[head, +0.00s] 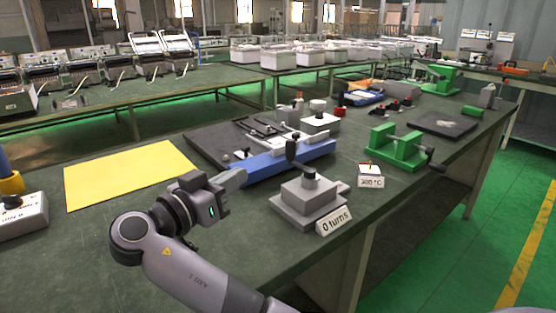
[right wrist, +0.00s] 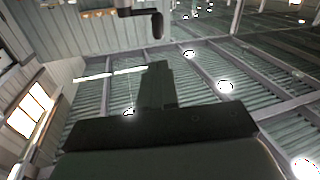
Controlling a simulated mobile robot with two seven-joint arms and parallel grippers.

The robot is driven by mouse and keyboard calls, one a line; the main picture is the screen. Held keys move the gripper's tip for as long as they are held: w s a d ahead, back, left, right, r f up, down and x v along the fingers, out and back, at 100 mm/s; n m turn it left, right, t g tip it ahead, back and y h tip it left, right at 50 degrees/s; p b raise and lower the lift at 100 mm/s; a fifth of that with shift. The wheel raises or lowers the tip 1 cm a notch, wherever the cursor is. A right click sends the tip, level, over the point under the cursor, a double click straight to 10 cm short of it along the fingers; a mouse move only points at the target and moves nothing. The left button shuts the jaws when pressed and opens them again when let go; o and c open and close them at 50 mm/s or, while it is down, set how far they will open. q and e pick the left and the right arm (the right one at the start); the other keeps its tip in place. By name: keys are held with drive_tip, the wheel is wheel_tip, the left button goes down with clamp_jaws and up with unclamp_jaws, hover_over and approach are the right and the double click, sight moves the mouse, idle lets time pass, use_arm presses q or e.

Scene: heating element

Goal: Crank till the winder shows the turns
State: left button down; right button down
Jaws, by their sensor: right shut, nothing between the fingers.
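The winder (head: 305,203) is a grey stepped block on the green bench, with a crank and an upright black handle (head: 291,150) on top. A white sign (head: 333,221) in front of it reads "0 turns". My right gripper (head: 236,178) is shut and empty, left of the winder and apart from the handle. In the right wrist view, the shut fingers (right wrist: 156,85) point up toward the ceiling, and a dark handle-like part (right wrist: 157,24) hangs at the top edge. My left gripper is not in view.
A blue fixture (head: 290,162) with a dark plate lies behind the winder. A green cranked device (head: 397,146) and a small temperature sign (head: 371,182) stand to its right. A yellow sheet (head: 130,174) lies at left, beside a white box (head: 22,218). The bench's front edge is close to the winder.

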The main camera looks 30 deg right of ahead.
drive_tip(key=s+m, duration=0.1)
drive_tip(key=p, duration=0.2)
approach(287, 150)
drive_tip(key=x, duration=0.7)
drive_tip(key=shift+s, duration=0.1)
